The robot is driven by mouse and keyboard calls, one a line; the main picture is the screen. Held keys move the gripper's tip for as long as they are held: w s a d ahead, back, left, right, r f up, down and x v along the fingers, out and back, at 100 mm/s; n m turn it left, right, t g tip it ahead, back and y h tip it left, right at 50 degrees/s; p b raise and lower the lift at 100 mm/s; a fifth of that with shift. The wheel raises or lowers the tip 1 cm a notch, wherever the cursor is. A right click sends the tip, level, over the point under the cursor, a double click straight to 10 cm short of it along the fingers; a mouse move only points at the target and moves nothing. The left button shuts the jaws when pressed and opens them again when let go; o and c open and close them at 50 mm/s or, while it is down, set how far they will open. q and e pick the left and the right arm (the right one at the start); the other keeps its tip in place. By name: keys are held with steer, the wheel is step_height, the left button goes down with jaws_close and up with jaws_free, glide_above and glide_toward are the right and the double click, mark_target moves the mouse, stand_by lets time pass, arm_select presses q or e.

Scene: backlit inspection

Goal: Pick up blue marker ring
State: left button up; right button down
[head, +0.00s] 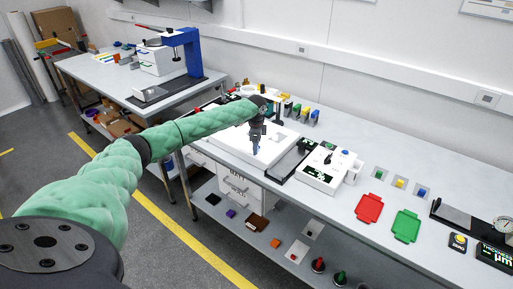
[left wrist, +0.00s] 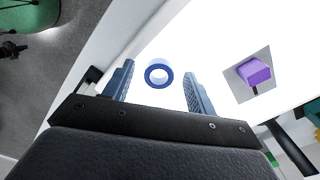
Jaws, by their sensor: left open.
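The blue marker ring (left wrist: 158,76) lies on a bright white lit panel (left wrist: 195,35) in the left wrist view. It shows between and a little beyond the two fingertips of my left gripper (left wrist: 160,82), which is open and empty. In the head view my left gripper (head: 255,146) points down over the white light box (head: 228,148) on the bench. The ring itself is hard to make out in that view. My right gripper is not in view.
A purple block (left wrist: 255,72) on a grey square sits right of the ring. On the bench, a dark tray (head: 290,163) and a white device (head: 328,170) stand right of the light box. A red tray (head: 369,208) and a green tray (head: 406,226) lie farther right.

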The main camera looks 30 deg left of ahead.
arm_select(q)
steer(key=c, duration=1.1)
steer(key=shift+o, duration=0.2)
steer(key=shift+r, duration=0.15)
